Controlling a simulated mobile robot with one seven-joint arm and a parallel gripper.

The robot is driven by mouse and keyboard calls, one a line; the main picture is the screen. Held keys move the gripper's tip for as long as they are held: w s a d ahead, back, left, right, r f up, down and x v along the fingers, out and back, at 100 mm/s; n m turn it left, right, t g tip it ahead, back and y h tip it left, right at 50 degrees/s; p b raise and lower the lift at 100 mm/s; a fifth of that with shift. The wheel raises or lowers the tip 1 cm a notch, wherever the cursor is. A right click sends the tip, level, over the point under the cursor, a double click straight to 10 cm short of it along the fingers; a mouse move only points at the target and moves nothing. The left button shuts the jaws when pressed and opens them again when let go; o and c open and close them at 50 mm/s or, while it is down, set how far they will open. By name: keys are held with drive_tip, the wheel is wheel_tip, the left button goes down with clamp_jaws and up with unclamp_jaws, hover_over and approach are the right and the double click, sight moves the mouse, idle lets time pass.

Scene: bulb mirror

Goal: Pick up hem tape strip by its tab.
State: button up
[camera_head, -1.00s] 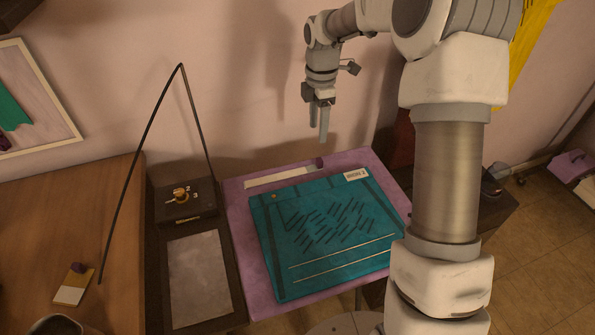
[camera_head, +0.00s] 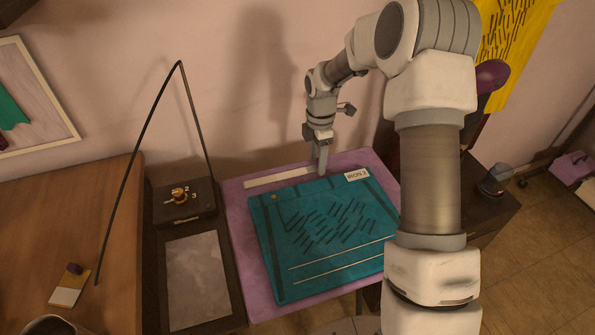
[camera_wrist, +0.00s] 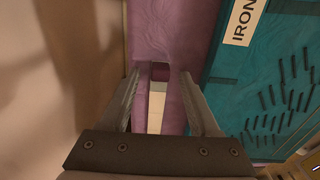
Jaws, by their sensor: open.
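The hem tape strip (camera_head: 280,178) is a long pale strip lying on the purple mat along its back edge. In the wrist view its pale part (camera_wrist: 156,110) shows between my fingers, with the dark purple tab (camera_wrist: 160,73) at its far end. My gripper (camera_head: 322,171) points down at the strip's right end and hides the tab in the head view. In the wrist view my gripper (camera_wrist: 160,75) is open, with a fingertip on either side of the tab. I cannot tell whether the fingers touch the tab or mat.
A teal patterned panel (camera_head: 275,280) with a label reading IRON and several dark dashes lies on the purple mat (camera_head: 237,220) just in front. A dark box with a brass knob (camera_head: 180,196) and a thin bent rod stand to the left. The wall is close behind.

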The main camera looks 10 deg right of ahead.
clamp_jaws()
drive_tip(key=shift+r, duration=0.15)
